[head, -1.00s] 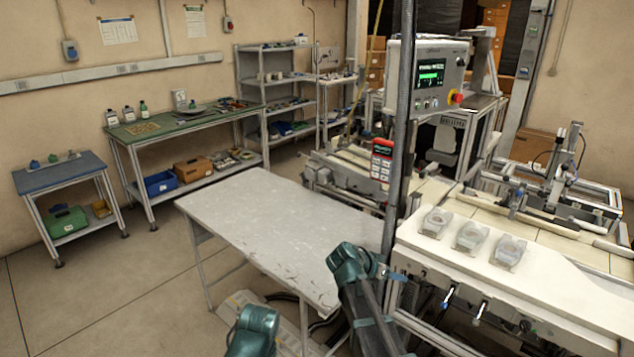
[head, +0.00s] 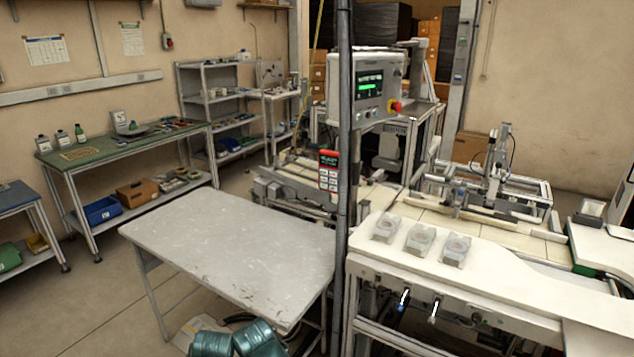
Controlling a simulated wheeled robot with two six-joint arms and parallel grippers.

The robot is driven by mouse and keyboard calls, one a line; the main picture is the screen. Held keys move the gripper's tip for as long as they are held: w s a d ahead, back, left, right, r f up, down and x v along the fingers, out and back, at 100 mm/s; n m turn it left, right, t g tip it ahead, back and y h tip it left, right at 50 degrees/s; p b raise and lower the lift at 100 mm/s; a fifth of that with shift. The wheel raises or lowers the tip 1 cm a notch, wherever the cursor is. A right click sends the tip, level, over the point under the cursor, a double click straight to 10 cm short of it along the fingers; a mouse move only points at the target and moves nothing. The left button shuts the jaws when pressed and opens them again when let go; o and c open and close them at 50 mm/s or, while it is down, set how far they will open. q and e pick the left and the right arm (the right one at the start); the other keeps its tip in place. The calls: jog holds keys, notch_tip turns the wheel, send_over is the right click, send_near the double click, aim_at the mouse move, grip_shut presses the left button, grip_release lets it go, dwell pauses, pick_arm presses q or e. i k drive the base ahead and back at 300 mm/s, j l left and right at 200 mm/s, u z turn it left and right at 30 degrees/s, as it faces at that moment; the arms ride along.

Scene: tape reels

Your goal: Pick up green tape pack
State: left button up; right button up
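Three small pale grey, clear-looking packs with round shapes in them sit in a row on the white machine top (head: 500,270) at the right: the left pack (head: 384,227), the middle pack (head: 420,239) and the right pack (head: 455,249). None of them looks clearly green from here. I cannot make out a green tape pack. Teal rounded parts of my own arms show at the bottom edge, left of centre. Neither of my grippers is in view.
A bare grey table (head: 235,240) stands left of the machine. A dark upright post (head: 343,170) rises between them. A control box (head: 368,88) with a screen hangs above. A green-topped bench (head: 125,143) stands along the left wall. Open floor lies at lower left.

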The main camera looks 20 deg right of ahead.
aim_at(421, 236)
jog(key=z, duration=1.55)
